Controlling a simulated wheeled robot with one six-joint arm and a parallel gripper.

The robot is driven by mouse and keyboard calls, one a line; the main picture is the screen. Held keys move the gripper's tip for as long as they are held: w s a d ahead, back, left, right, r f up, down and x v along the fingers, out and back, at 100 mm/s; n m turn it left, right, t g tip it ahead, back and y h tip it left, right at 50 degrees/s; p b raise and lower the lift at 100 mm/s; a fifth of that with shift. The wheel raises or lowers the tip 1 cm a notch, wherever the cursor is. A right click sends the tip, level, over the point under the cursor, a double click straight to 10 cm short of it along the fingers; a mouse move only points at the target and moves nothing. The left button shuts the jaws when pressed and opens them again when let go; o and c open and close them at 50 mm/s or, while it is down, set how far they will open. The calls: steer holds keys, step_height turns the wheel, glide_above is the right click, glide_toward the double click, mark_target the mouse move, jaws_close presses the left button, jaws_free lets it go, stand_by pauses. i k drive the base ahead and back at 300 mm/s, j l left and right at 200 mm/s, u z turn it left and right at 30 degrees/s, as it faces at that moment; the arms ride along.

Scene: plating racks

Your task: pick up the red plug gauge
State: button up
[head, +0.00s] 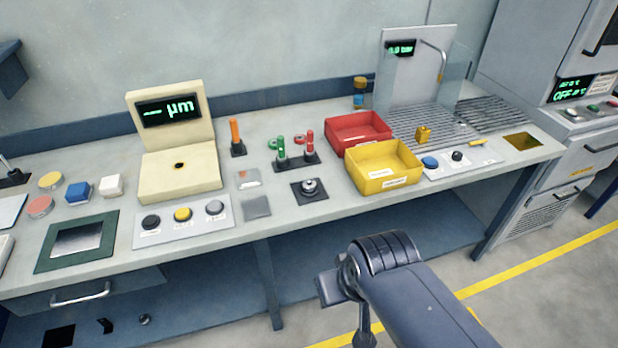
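The red plug gauge (310,139) stands upright at the right end of a small dark rack (297,161) on the bench. A green plug gauge (281,148) stands at the rack's left end. A green ring (272,143) and a red ring (299,140) show close by, at the rack's back. Part of my arm shows in the lower right foreground, below the bench's front edge and well apart from the rack.
A red bin (357,124) and a yellow bin (384,168) stand right of the rack. An orange-handled tool (235,138) stands to its left. A dark square fixture (309,190) lies in front, and a cream µm gauge (180,172) stands further left.

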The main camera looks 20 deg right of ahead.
mark_target(310, 149)
steer(key=i+l+z, duration=0.15)
steer(key=i, duration=0.4)
steer(key=i+l+z, duration=0.15)
steer(key=i, duration=0.4)
steer(key=l, duration=0.1)
